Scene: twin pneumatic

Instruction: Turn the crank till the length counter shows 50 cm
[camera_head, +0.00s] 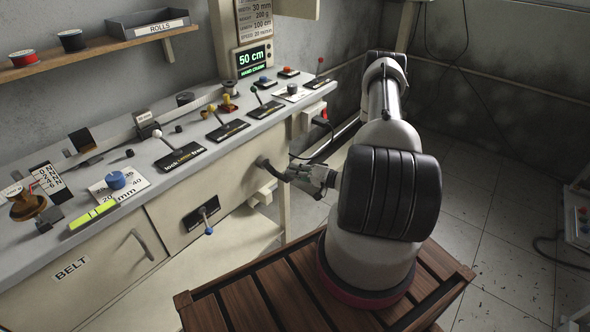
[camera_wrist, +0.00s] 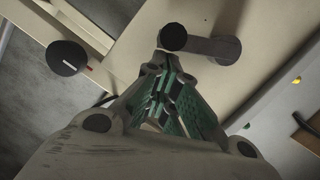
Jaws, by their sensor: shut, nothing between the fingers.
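The length counter (camera_head: 252,58) reads "50 cm" in green, with "HAND CRANK" below it. The crank (camera_head: 264,164) is a dark arm on the front of the cream bench, partly hidden by my gripper. In the wrist view, the crank's arm (camera_wrist: 209,47) ends in a round dark knob at its left. My gripper (camera_head: 291,174) is beside the crank, in front of the bench. Its fingers (camera_wrist: 164,68) are closed together and empty, pointing at the crank's knob end. I cannot tell whether they touch it.
The bench top (camera_head: 135,164) carries several levers, knobs and labelled plates. A lever with a blue tip (camera_head: 208,230) hangs on the bench front. In the wrist view, a dark round piece (camera_wrist: 68,57) with a white and red mark stands at left.

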